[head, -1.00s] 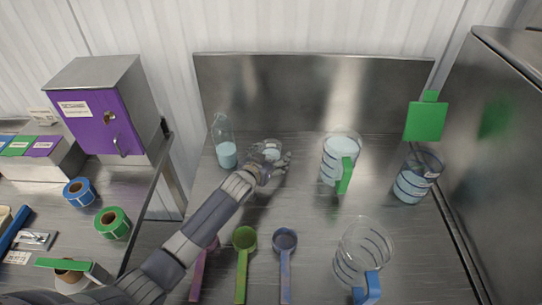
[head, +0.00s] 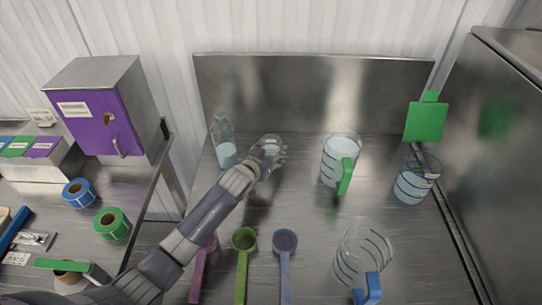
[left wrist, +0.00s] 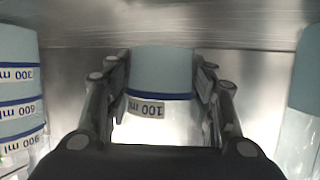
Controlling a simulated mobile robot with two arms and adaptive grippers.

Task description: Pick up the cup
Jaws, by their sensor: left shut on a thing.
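A small clear cup (head: 271,143) is at the back of the steel table in the head view, right of the bottle. My left gripper (head: 271,158) reaches it from the front and is shut on it. In the left wrist view the cup (left wrist: 160,75), with a blue line and an upside-down 100 ml label, sits between the two fingers (left wrist: 161,100). Its contents look pale. I cannot tell for sure whether its base is clear of the table. My right gripper is not in view.
A bottle (head: 226,153) stands close left of the cup. A green-handled jug (head: 340,160), another measuring vessel (head: 416,182) and a blue-handled jug (head: 362,250) stand to the right. Green (head: 243,242) and blue (head: 285,245) scoops lie in front, partly beside my arm.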

